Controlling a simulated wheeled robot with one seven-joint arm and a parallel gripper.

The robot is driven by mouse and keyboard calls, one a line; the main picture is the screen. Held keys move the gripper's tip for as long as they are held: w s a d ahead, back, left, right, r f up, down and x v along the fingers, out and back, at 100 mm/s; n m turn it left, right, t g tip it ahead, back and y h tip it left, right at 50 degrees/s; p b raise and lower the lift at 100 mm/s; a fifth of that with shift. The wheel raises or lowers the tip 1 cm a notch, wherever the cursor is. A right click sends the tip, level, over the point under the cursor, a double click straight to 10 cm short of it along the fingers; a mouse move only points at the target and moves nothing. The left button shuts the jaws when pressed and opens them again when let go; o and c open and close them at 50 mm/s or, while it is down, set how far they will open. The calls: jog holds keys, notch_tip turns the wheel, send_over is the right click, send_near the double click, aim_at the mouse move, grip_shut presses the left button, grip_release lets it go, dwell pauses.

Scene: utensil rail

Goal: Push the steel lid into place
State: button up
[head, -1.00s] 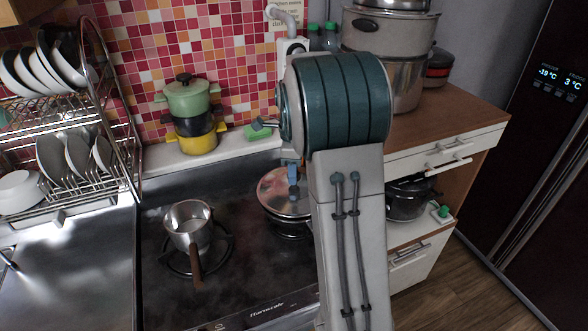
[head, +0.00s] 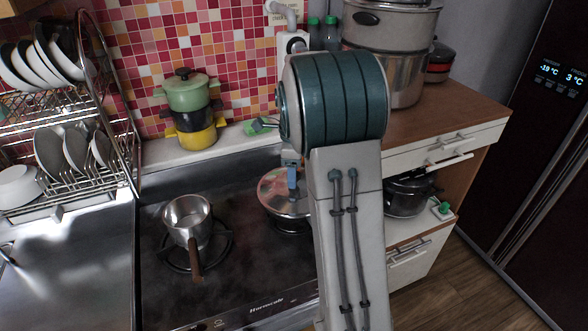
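The steel lid (head: 275,194) is a round shiny disc at the right side of the dark cooktop, over the right rear burner. My arm hides its right part, and I cannot tell whether it sits level on a pan. My gripper (head: 292,196) is over the lid, its blue-grey end reaching down to it. Whether it touches the lid, and whether its fingers are open or shut, does not show.
A small steel pan (head: 187,217) with a wooden handle stands on the left burner. Stacked green, black and yellow pots (head: 193,108) stand on the back ledge. A dish rack (head: 70,120) is at left. Large steel pots (head: 392,60) stand on the right cabinet (head: 450,105).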

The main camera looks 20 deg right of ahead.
notch_tip(320, 180, up, 14)
dwell(0.7)
jog(key=shift+f, duration=0.1)
jog(key=s+a+f+n+t, duration=0.1)
jog(key=s+a+f+n, duration=0.2)
jog(key=s+n, duration=0.5)
jog(key=s+a+f+n+t, duration=0.1)
jog(key=s+a+f+n, duration=0.2)
jog(key=s+n, duration=0.4)
jog(key=s+a+f+n+t, duration=0.1)
jog(key=s+a+f+n, duration=0.2)
jog(key=s+n, duration=0.5)
jog(key=shift+s+a+n, duration=0.3)
jog(key=shift+s+a, duration=0.5)
jog(key=shift+s, duration=0.2)
